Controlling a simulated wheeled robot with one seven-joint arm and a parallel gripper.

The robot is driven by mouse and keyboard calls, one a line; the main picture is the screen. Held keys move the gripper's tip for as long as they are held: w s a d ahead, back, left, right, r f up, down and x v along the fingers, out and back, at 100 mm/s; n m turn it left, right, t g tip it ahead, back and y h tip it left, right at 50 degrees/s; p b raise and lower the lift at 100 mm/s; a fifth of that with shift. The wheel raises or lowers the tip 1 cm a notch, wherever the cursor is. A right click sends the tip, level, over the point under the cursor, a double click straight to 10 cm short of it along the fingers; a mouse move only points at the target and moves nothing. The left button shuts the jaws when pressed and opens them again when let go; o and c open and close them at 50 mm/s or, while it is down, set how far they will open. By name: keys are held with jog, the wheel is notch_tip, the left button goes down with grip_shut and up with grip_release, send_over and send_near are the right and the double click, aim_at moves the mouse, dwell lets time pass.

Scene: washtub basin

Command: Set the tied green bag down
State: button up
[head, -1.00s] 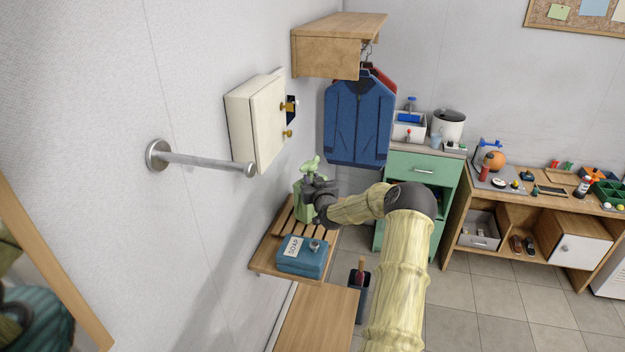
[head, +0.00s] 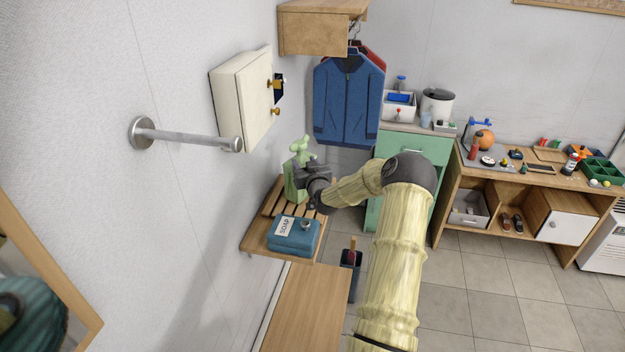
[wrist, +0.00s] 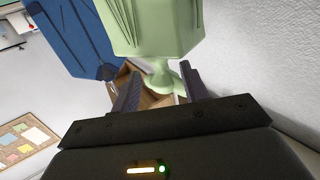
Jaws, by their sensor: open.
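The tied green bag (head: 293,184) stands upright at the far end of the slatted wooden wall shelf (head: 258,240), with its knotted top up. My gripper (head: 308,172) is right beside it, on its right side, and partly covers it. In the wrist view the pale green bag (wrist: 158,28) fills the top middle. My gripper's two fingers (wrist: 160,88) are spread apart, with the bag's tied neck showing between them. I cannot tell whether either finger touches the neck. The bag's base is partly hidden by my gripper and arm.
A blue soap box (head: 293,236) sits on the near part of the shelf. A white wall cabinet (head: 243,98) and a metal rail (head: 190,139) jut from the left wall. A blue jacket (head: 349,100) hangs beyond. A wooden bench (head: 305,310) stands below.

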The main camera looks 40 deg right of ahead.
jog(key=b+v, duration=0.3)
jog(key=v, duration=0.6)
dwell(0.4)
jog(key=s+a+f+n+g+y, duration=0.2)
jog(key=a+g, duration=0.1)
jog(key=a, duration=0.6)
jog(key=s+a+f+n+g+y, duration=0.2)
jog(key=a+g, duration=0.1)
jog(key=a, duration=0.7)
jog(key=s+a+g, duration=0.4)
jog(key=s+a, duration=0.2)
jog(key=s, duration=0.5)
jog(key=s+a+r+g+y, duration=0.1)
jog(key=s+a+g, duration=0.3)
jog(key=s, duration=0.7)
jog(key=a, duration=0.2)
jog(key=shift+s+a+m, duration=0.3)
jog(key=shift+s+a, duration=0.05)
jog(key=shift+a, duration=0.05)
jog(key=shift+o, duration=0.4)
jog(key=shift+r, duration=0.15)
